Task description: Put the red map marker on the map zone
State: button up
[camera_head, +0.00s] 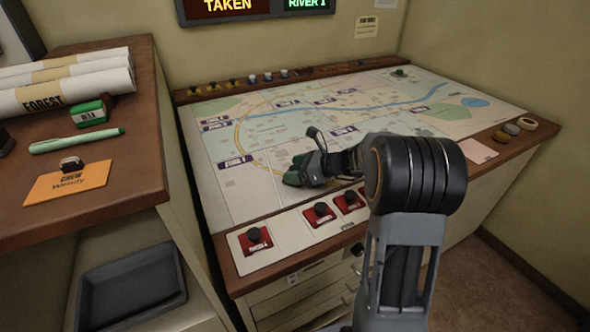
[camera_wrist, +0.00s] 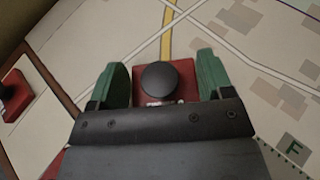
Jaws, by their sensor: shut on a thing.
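My gripper (camera_head: 298,172) reaches over the near left part of the map (camera_head: 262,193). In the wrist view, its two green fingertips (camera_wrist: 163,78) stand either side of a red map marker (camera_wrist: 151,96) with a round black knob. The gripper is shut on this marker. In the head view the held marker is hidden by the gripper. I cannot tell whether it touches the map. A yellow line on the map runs up to the marker in the wrist view. Purple zone labels (camera_head: 238,161) are printed on the map.
More red blocks with black knobs (camera_head: 255,240) sit on the white strip along the console's front edge. A green marker (camera_head: 400,72) stands at the map's far side. A wooden shelf (camera_head: 120,180) with rolled maps (camera_head: 75,82) stands at the left.

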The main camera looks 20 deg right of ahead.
jog(key=shift+f, duration=0.15)
jog(key=shift+f, duration=0.1)
jog(key=o, duration=0.9)
jog(key=shift+o, duration=0.2)
jog(key=shift+r, duration=0.4)
jog(key=p+v, duration=0.1)
jog(key=v, duration=1.1)
jog(key=shift+f, duration=0.15)
